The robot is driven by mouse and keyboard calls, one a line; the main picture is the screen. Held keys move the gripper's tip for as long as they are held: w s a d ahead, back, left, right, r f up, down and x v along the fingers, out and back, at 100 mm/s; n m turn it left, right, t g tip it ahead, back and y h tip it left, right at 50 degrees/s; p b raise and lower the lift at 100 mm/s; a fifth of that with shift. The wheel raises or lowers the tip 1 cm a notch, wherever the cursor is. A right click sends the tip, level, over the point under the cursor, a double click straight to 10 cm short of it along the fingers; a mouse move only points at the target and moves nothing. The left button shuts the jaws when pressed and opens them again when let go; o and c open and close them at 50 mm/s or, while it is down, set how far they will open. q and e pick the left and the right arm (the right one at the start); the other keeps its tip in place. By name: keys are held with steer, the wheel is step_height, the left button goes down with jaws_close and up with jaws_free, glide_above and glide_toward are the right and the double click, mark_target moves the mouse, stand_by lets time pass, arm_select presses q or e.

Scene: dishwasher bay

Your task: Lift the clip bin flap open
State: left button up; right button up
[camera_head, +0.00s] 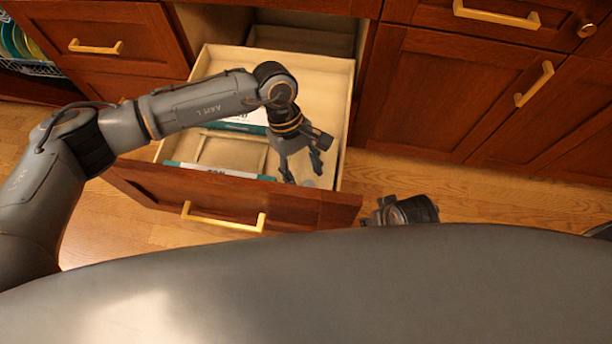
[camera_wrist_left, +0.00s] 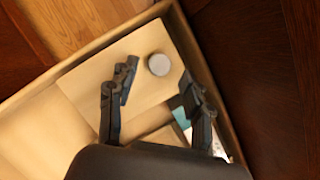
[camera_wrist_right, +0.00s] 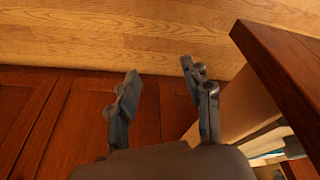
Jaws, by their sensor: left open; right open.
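A light wooden panel (camera_wrist_left: 115,68), which looks like the clip bin flap, lies flat in the near right corner of the open drawer. A small round grey-white knob or disc (camera_wrist_left: 158,64) sits on it, and it shows faintly in the head view (camera_head: 308,183). My left gripper (camera_head: 303,176) is open and empty, pointing down over this corner. In the left wrist view the disc appears between the fingertips; I cannot tell whether they touch anything. My right gripper (camera_wrist_right: 160,68) is open and empty, outside the drawer to its right. The bin's inside is hidden.
The drawer (camera_head: 345,120) is pulled out, with a brass handle (camera_head: 222,222) on its front. Teal-and-white boxes (camera_head: 215,170) lie in it, left of my left gripper. Closed cabinet doors (camera_head: 430,95) stand at right. The wooden floor (camera_head: 480,195) there is clear.

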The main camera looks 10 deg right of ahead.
arm_select(q)
steer(key=shift+x, duration=1.1)
jaws_close()
